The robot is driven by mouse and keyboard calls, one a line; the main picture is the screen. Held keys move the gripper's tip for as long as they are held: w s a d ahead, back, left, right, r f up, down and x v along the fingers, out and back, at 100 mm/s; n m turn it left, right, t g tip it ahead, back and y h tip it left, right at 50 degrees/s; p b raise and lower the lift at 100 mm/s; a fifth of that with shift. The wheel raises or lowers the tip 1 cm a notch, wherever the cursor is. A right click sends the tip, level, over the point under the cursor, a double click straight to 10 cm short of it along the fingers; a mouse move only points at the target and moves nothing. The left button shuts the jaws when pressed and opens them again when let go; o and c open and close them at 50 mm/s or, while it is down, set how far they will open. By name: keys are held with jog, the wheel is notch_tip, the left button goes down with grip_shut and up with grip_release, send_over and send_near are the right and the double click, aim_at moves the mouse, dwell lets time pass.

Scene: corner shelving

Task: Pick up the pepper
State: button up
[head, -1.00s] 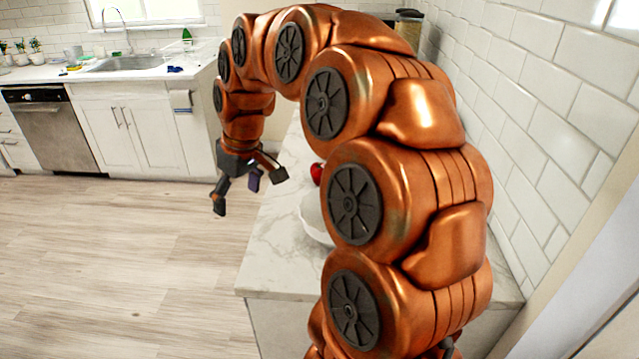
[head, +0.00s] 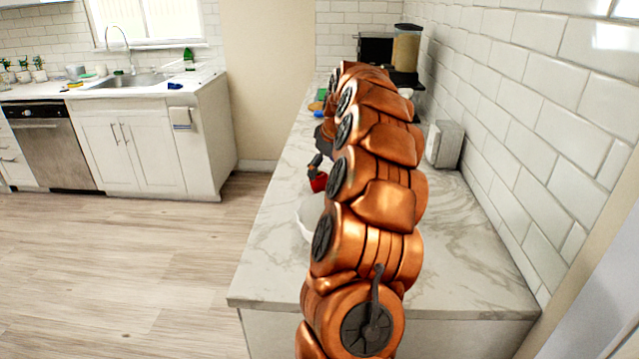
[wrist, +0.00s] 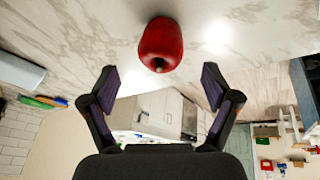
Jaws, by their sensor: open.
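The red pepper (head: 319,183) is on the marble counter (head: 470,240), near its left edge, partly hidden by my arm in the head view. In the wrist view the pepper (wrist: 160,44) lies just beyond my fingertips, centred between them, with its dark stem end facing my gripper. My gripper (wrist: 158,86) is open, with two dark fingers spread apart and nothing between them. In the head view only part of my gripper (head: 316,163) shows beside the pepper; the rest is behind my arm.
A white bowl (head: 309,217) stands on the counter just in front of the pepper, partly hidden by my arm. A grey-white box (head: 444,145) is by the tiled wall on the right. A tall container (head: 407,50) stands at the back. The near right counter is clear.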

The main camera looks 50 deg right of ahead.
aim_at(320, 174)
jog(key=shift+p+x, duration=0.75)
jog(key=shift+x, duration=2.2)
jog(key=shift+c, duration=0.4)
jog(key=c, duration=1.1)
jog(key=shift+w+r, duration=0.1)
